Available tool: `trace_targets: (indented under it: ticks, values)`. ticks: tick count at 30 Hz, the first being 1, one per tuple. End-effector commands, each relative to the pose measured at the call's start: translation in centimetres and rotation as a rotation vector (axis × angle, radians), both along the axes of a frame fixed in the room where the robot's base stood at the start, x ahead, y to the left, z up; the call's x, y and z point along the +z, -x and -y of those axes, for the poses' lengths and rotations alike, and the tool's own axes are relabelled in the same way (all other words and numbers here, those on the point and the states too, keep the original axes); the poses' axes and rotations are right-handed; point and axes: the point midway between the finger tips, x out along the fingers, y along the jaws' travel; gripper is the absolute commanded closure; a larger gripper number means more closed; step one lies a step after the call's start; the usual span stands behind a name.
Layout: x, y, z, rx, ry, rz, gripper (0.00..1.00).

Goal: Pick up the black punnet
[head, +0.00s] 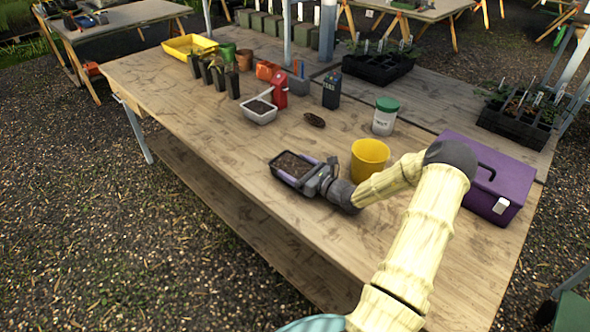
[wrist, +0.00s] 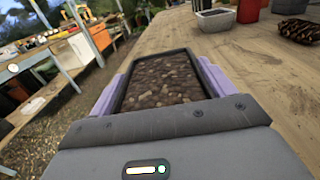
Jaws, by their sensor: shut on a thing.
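In the wrist view the punnet (wrist: 166,80) lies straight ahead between two purple fingers. My gripper (head: 303,168) is shut on the punnet, with one finger along each side; it also shows in the wrist view (wrist: 164,92). The punnet looks level. Whether its base touches the table is hard to tell.
A white tray (head: 259,116) of soil, a red container (head: 280,90) and a dark oval object (head: 314,120) stand behind the punnet. A yellow pot (head: 369,160) is close to my wrist, and a purple toolbox (head: 487,178) is at right. The table (head: 220,150) is bare left of the punnet.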

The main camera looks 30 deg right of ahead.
Motion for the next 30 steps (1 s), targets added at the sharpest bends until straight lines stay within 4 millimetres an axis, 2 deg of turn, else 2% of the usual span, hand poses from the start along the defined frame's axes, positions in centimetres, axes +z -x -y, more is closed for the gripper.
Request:
trace_targets:
  ticks: [5, 12, 16, 21, 30]
  values:
    - [2.4, 0.0, 0.0, 0.0, 0.002, 0.003, 0.48]
    - [7.1, 0.0, 0.1, 0.0, 0.004, 0.004, 0.48]
    - [9.0, 0.0, 0.0, 0.0, 0.003, 0.005, 0.48]
    - [9.8, 0.0, 0.0, 0.0, 0.0, 0.002, 0.48]
    - [9.8, 0.0, 0.0, 0.0, 0.0, 0.002, 0.48]
